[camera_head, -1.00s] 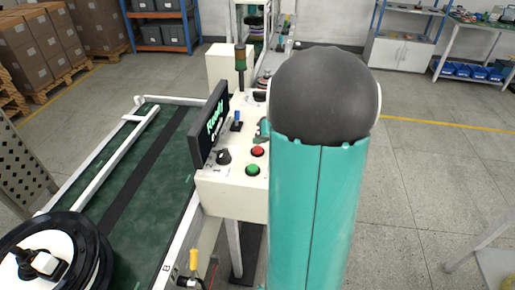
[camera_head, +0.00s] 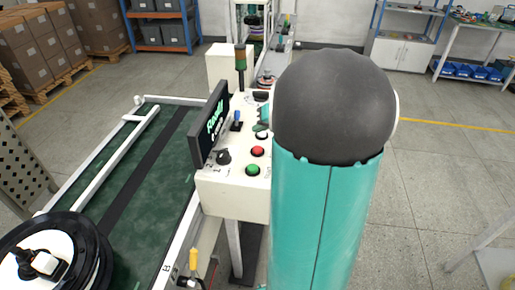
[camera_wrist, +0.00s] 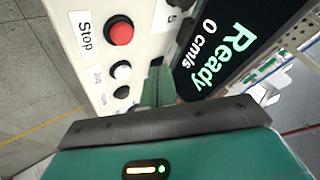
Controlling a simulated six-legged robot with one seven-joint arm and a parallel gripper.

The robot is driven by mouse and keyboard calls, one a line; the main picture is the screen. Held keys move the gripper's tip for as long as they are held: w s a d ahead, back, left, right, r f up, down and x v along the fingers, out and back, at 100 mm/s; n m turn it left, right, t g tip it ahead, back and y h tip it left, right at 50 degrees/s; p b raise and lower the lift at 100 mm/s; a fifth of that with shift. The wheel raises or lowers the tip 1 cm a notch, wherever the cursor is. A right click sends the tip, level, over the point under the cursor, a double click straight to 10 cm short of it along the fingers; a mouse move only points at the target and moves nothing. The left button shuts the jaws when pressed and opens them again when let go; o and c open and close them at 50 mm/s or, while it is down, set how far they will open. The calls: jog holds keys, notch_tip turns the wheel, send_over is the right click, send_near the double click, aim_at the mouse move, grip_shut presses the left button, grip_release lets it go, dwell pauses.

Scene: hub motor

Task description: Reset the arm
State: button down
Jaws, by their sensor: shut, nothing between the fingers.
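My gripper (camera_wrist: 158,88) shows in the wrist view with its teal fingers together and nothing held. It is in front of a white control box (camera_head: 228,193). In the wrist view the box's face carries a red button (camera_wrist: 120,33) labelled Stop, and a dark display (camera_wrist: 215,48) reading "Ready" and "0 cm/s". I cannot tell the gap between the fingertips and the box. In the head view my teal arm with its dark round joint fills the middle right and hides most of my gripper. A red button (camera_head: 257,151) and a green button (camera_head: 253,170) show beside it.
A green conveyor (camera_head: 150,185) with white rails runs along the left. A black and white wheel-shaped hub motor (camera_head: 60,255) sits at its near end. A signal tower (camera_head: 240,62) stands behind the box. Open floor (camera_head: 440,185) lies to the right.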

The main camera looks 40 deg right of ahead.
dwell(0.3)
jog(key=a+r+n+g+y, duration=0.15)
jog(key=a+r, duration=0.25)
jog(key=a, duration=0.7)
jog(key=s+a+r+n+g+h, duration=0.1)
jog(key=s+a+n, duration=0.1)
jog(key=s+a, duration=0.5)
jog(key=s+a+r+n+g+h, duration=0.1)
jog(key=s+a+n+h, duration=0.1)
jog(key=s+a, duration=0.6)
jog(key=a+n, duration=0.1)
jog(key=a, duration=0.4)
jog(key=shift+s+a+r, duration=0.15)
jog(key=shift+s+r, duration=0.1)
jog(key=shift+r, duration=0.15)
jog(key=shift+h, duration=0.25)
